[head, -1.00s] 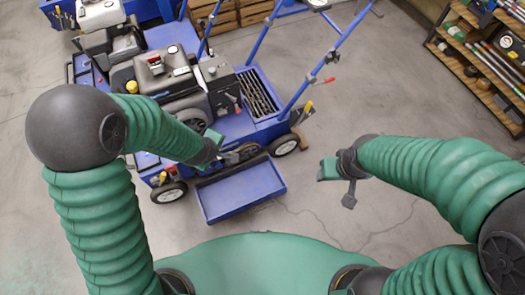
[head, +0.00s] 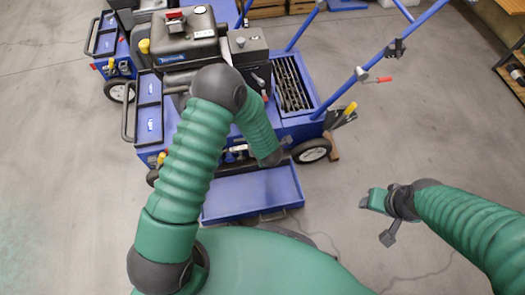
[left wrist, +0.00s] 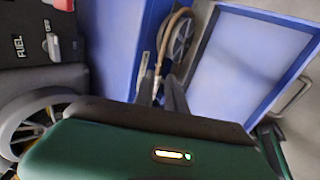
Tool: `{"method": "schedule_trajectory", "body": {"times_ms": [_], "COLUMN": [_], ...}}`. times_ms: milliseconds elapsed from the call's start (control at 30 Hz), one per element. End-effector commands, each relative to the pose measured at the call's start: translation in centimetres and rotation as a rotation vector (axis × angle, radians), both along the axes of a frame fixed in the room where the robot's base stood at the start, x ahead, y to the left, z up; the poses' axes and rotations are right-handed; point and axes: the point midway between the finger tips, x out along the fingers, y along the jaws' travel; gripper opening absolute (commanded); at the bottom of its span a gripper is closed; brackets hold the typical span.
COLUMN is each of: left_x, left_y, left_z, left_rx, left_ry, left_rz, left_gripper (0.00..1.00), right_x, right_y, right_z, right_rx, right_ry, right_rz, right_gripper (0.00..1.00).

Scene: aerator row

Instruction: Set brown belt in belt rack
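In the left wrist view, a brown belt (left wrist: 164,34) shows as a thin curved loop beside a round pulley or wheel on the blue machine. Its lower end reaches down to the dark fingers of my left gripper (left wrist: 163,92). A narrow gap shows between these fingers; whether they grip the belt is unclear. In the head view my left forearm hides the belt and the left fingers. My right gripper (head: 380,216) hangs over bare floor at the right, apart from everything; its finger opening is unclear. I cannot pick out a belt rack for certain.
A blue aerator (head: 300,125) with a black engine (head: 185,45) stands ahead, its blue handle bars rising to the right. A shallow blue tray (head: 285,190) juts out at its front. A shelf (head: 515,62) stands far right.

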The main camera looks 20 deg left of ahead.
Motion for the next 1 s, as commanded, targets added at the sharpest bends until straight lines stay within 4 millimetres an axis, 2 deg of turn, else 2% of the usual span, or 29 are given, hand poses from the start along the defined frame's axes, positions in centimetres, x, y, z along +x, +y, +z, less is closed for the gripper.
{"method": "schedule_trajectory", "body": {"times_ms": [33,200,400,767,800,900,1000], "left_x": [0.5,2.4,4.1,4.6,4.6,4.6,4.6], "left_y": [0.4,1.6,2.7,3.1,3.1,3.0,3.0], "left_z": [-1.8,-5.2,-7.9,-8.3,-8.3,-8.3,-8.3], "left_rx": [0.000,-0.001,0.000,0.000,0.000,0.000,0.000], "left_ry": [0.000,0.000,0.000,0.000,0.000,0.000,0.000], "left_rz": [0.001,-0.001,-0.002,-0.004,-0.004,-0.004,-0.004], "left_gripper": [0.16,0.16,0.16,0.16,0.15,0.02,0.00], "right_x": [0.0,0.0,0.0,0.0,0.0,0.0,0.0], "right_y": [0.0,0.0,0.0,0.0,0.0,0.0,0.0], "right_z": [-1.4,-3.5,-5.2,-5.4,-5.4,-5.4,-5.4], "right_rx": [0.000,0.000,0.000,0.000,0.000,0.000,0.000], "right_ry": [0.000,0.000,0.000,0.000,0.000,0.000,0.000], "right_rz": [0.000,0.000,0.000,0.000,0.000,0.000,0.000], "right_gripper": [0.55,0.55,0.55,0.55,0.55,0.55,0.55]}}
